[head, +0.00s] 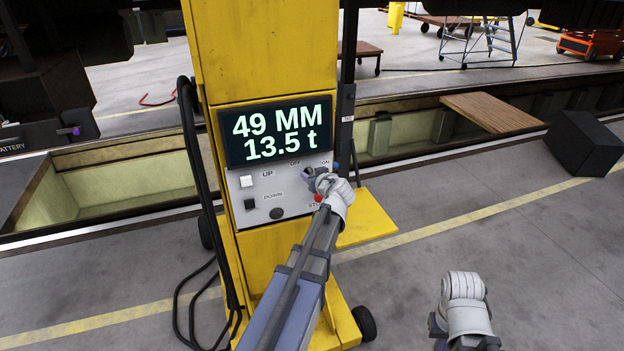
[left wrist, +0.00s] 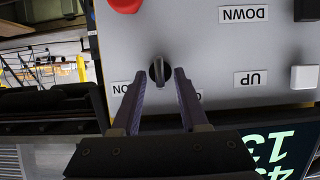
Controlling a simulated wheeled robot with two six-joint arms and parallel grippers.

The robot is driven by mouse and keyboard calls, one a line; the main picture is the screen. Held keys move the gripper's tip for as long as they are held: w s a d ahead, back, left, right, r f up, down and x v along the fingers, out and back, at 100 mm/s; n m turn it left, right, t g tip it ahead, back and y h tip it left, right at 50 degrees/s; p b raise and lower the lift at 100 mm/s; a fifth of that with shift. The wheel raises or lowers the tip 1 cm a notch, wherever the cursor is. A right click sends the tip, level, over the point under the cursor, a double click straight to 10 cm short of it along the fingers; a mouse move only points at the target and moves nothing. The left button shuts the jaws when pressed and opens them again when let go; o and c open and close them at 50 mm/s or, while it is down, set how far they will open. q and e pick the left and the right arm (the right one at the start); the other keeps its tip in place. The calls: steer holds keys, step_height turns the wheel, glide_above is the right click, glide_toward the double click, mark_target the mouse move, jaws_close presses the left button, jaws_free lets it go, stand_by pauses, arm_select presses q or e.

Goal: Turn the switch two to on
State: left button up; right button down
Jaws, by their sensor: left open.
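The yellow lifting column (head: 222,50) carries a light control panel (head: 262,190) with a switch marked OFF and ON at its top right. In the left wrist view, which is upside down, the dark switch knob (left wrist: 157,70) has its ridge nearly upright in the picture. ON reads at its left, and the other label is partly hidden by a finger. My left gripper (head: 314,177) is at the panel; its open fingers (left wrist: 159,78) stand on either side of the knob with gaps visible. In the head view the gripper covers the knob. My right arm's end (head: 464,308) is at the lower right, its fingers mostly hidden.
The panel also has a white UP button (head: 246,181), a dark DOWN button (head: 250,204) and a red stop button (head: 318,198). The display (head: 275,131) reads 49 MM and 13.5 t. Black cables (head: 190,150) hang at the column's left.

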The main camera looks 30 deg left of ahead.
arm_select(q)
steer(key=shift+w+a, duration=0.1)
steer(key=shift+a, duration=0.05)
jaws_close()
stand_by(0.5)
